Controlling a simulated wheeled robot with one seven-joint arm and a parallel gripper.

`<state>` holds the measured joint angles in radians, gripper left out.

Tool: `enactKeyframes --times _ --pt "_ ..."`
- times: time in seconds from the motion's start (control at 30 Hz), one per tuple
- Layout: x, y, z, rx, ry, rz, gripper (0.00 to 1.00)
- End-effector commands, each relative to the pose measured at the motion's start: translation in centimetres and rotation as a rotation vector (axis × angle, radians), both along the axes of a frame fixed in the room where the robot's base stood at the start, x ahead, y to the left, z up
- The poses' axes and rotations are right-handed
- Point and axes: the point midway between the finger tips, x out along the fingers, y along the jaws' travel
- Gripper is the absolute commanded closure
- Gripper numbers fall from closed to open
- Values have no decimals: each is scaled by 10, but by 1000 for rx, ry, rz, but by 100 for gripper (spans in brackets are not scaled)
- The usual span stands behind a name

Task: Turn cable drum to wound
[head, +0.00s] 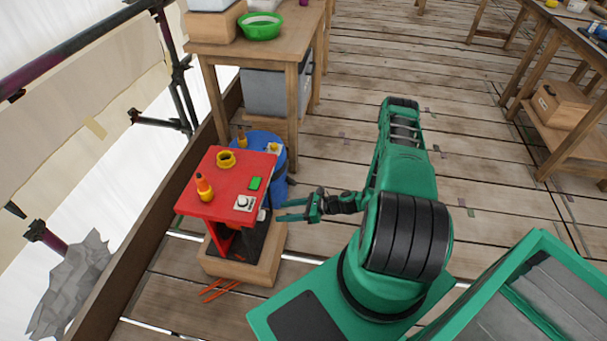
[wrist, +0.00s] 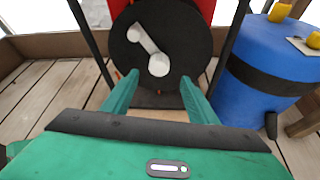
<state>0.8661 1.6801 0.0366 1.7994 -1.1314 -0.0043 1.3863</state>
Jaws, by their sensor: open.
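The cable drum shows in the wrist view as a black round disc (wrist: 185,30) facing me, with a pale crank (wrist: 148,38) on it. The crank runs from upper left to a round knob (wrist: 158,65) low on the disc. The drum sits in a red stand (head: 225,175), whose top mostly hides it in the head view. My gripper (head: 283,210) is open and empty, to the right of the stand and pointing at it. In the wrist view its two fingers (wrist: 158,85) appear on either side of the knob, apparently short of it. Any cable is not clearly visible.
A blue barrel (wrist: 265,70) stands close to the right of the drum in the wrist view. The stand rests on a wooden base (head: 240,268). A wooden table (head: 275,40) with a green bowl (head: 260,26) is behind. Open plank floor (head: 470,130) lies to the right.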

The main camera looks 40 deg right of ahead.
Motion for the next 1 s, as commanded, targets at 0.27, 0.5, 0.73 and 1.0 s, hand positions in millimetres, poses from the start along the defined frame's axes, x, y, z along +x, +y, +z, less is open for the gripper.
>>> enactKeyframes --times 0.27,0.5,0.73,1.0 --pt "-5 -18 24 -90 -28 100 47" --pt "-4 -26 46 -194 -59 219 47" --pt "-3 -35 69 -290 -87 330 47" --pt "-5 -45 97 -399 -116 456 47"
